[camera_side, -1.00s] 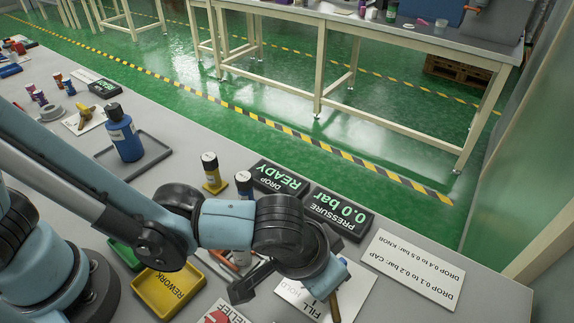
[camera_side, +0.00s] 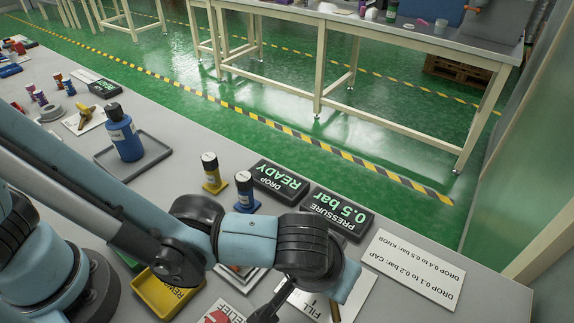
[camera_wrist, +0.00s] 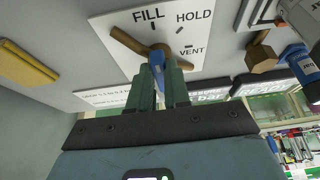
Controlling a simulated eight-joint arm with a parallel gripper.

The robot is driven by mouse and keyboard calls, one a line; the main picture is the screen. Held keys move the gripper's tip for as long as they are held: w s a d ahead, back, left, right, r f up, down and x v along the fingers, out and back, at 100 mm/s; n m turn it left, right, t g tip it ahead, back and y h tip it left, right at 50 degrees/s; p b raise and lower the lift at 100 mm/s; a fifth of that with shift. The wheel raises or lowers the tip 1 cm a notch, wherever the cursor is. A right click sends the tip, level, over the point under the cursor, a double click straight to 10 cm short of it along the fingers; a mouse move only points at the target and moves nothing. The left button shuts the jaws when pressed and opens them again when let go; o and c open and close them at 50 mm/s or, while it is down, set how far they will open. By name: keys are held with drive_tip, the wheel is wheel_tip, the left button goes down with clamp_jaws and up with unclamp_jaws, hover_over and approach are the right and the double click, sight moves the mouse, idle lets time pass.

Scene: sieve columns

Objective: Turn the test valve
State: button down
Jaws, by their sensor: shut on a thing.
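The test valve (camera_wrist: 130,42) sits on a white plate (camera_wrist: 205,22) marked FILL, HOLD and VENT. In the wrist view its brown bar points to the upper left, below the word FILL. My gripper (camera_wrist: 168,82) is shut on a blue part of the valve, which shows between the fingers. In the side view my wrist covers most of the valve and the fingertips are hidden; part of the plate (camera_side: 352,290) shows. The pressure display (camera_side: 338,212) reads 0.5 bar. The drop display (camera_side: 278,180) reads READY.
A yellow column (camera_side: 212,175) and a blue column (camera_side: 246,193) stand beside the displays. A white card (camera_side: 415,268) with drop rules lies at right. A yellow REWORK tray (camera_side: 150,291) is near my arm. A blue bottle (camera_side: 124,135) stands on a grey tray (camera_side: 103,158).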

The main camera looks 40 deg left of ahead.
drive_tip(key=c, duration=1.1)
unclamp_jaws()
drive_tip(key=shift+v, duration=3.75)
drive_tip(key=w+a+r, duration=0.1)
drive_tip(key=w+a, duration=0.2)
drive_tip(key=a, duration=0.4)
drive_tip(key=w+a+r, duration=0.2)
drive_tip(key=w+a, duration=0.1)
drive_tip(key=a, duration=0.4)
drive_tip(key=a+t, duration=0.1)
drive_tip(key=a, duration=1)
drive_tip(key=a+t, duration=0.1)
drive_tip(key=a, duration=0.5)
drive_tip(key=shift+s+a+r+t, duration=0.2)
drive_tip(key=shift+s+a+t, duration=0.1)
drive_tip(key=shift+s, duration=0.1)
